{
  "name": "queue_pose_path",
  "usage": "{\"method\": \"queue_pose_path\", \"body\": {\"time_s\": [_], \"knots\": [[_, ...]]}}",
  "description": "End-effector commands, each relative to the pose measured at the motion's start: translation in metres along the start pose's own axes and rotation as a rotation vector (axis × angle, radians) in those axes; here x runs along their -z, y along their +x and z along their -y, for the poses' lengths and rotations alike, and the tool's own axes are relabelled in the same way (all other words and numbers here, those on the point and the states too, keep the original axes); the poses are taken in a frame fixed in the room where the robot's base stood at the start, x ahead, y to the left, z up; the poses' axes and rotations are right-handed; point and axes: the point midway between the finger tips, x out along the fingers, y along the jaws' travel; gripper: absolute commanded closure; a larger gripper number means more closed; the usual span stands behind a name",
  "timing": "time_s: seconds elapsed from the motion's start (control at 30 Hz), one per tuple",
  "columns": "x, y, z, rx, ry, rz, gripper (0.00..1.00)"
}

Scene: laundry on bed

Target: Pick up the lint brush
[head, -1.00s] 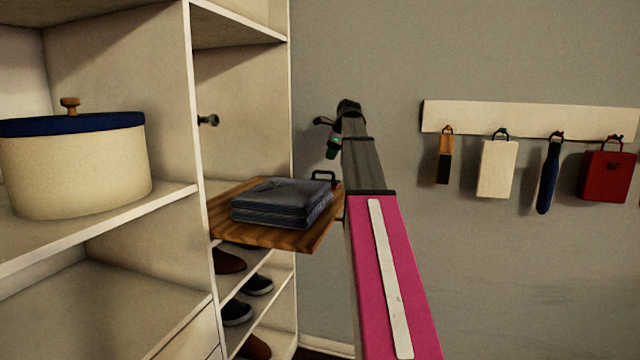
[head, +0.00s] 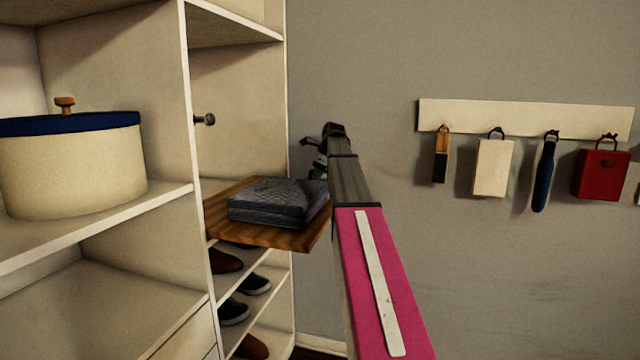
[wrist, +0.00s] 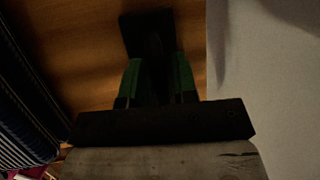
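A black object, which looks like the lint brush, lies on the wooden pull-out board (head: 235,225); its flat dark head (wrist: 148,30) shows in the wrist view. In the head view my arm hides it, behind and right of the folded jeans (head: 278,203). My gripper (wrist: 157,62) has its two green fingers apart, one on each side of the object's dark upright part. It is too dark to tell whether they touch it. In the head view the gripper (head: 318,168) is at the board's far right edge, mostly hidden by my arm.
The cabinet's upright panel and shelves, with a round box (head: 70,165) and shoes (head: 235,311), stand left. A wall rack (head: 525,116) at right holds a wooden-handled brush (head: 440,160), a white board (head: 493,168), a blue item (head: 543,180) and a red box (head: 602,175).

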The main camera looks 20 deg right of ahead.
Motion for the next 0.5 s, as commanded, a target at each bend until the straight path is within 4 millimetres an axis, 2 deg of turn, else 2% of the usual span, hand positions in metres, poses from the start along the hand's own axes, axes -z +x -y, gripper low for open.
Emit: {"method": "queue_pose_path", "body": {"time_s": [0.07, 0.13, 0.5], "knots": [[0.0001, -0.0002, 0.0, 0.0, 0.0, 0.0, 0.77], [0.0001, -0.0003, 0.0001, 0.0, 0.0, 0.0, 0.99], [-0.0003, -0.0014, 0.0004, 0.0, 0.0, 0.0, 1.0]]}}
